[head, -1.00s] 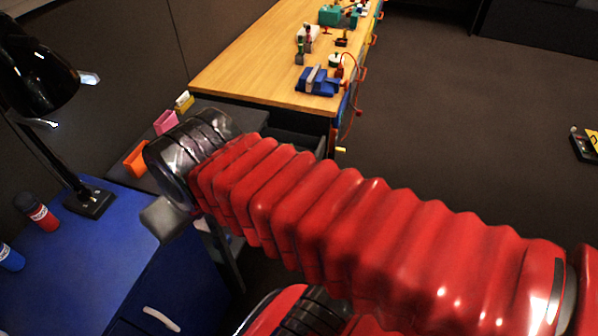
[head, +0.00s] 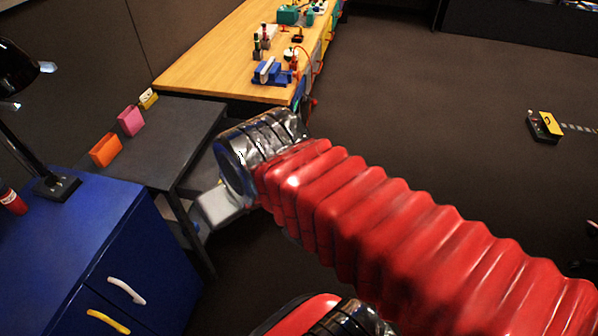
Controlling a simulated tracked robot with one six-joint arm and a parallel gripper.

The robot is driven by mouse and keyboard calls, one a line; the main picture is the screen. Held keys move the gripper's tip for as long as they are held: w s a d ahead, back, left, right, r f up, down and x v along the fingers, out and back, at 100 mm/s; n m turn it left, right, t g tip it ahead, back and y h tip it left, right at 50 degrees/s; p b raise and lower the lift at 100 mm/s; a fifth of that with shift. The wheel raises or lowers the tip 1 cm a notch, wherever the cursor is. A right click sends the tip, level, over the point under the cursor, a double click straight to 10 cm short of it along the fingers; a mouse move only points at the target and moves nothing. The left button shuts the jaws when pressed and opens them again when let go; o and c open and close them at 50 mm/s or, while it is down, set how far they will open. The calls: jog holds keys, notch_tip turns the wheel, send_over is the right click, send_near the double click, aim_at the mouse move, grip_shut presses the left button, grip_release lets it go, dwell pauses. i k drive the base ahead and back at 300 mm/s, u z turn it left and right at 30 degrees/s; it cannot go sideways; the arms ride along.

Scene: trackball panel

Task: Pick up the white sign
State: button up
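My red bellows-covered arm crosses the picture from the lower right. Its end, with my gripper (head: 218,205), shows only as a pale grey piece below the dark, shiny wrist. The fingertips are not clear, so I cannot tell whether it is open or shut, or whether it holds anything. The gripper appears in front of the gap beside the dark grey table. I cannot make out a white sign anywhere in this view; my arm hides part of the scene.
A dark grey table (head: 185,115) carries an orange holder (head: 106,150), a pink holder (head: 131,120) and a small yellow one (head: 148,98). A blue cabinet (head: 65,240) with a black lamp (head: 58,187) stands left. A wooden bench (head: 215,70) holds tools. A black-and-yellow box (head: 545,125) lies on otherwise open floor.

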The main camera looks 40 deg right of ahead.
aim_at(148, 93)
jog(key=z, duration=0.25)
jog(key=k, duration=0.65)
jog(key=z, duration=0.25)
jog(key=i, duration=1.05)
jog(key=z, duration=0.3)
